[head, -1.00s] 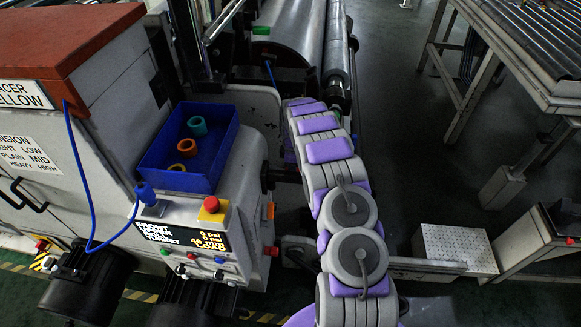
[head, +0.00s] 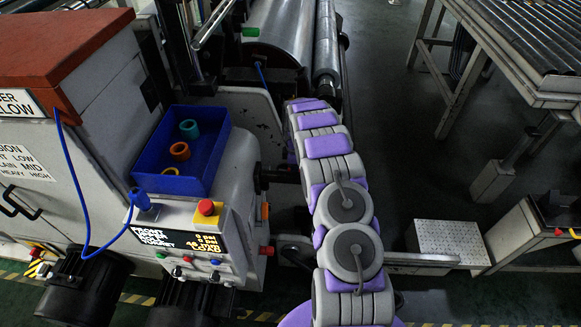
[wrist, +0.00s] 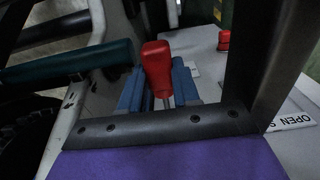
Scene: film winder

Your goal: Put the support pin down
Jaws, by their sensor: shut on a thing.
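In the wrist view, my gripper (wrist: 158,92) shows as two blue fingers on either side of a red-handled piece (wrist: 157,62), which I take to be the support pin. The fingers are shut on it. The red handle stands up between them, and a short metal shaft shows below it. The pin's lower end is hidden behind the dark bar of my wrist. In the head view, my grey and purple arm reaches toward the winder, and its far end hides the gripper and pin.
The winder (head: 90,120) fills the left, with a blue bin (head: 137,160) of coloured rings and a control panel (head: 180,238). A large roller (head: 285,40) lies beyond. A teal bar (wrist: 70,65) is beside the gripper. A roller table (head: 520,50) stands right, across open floor.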

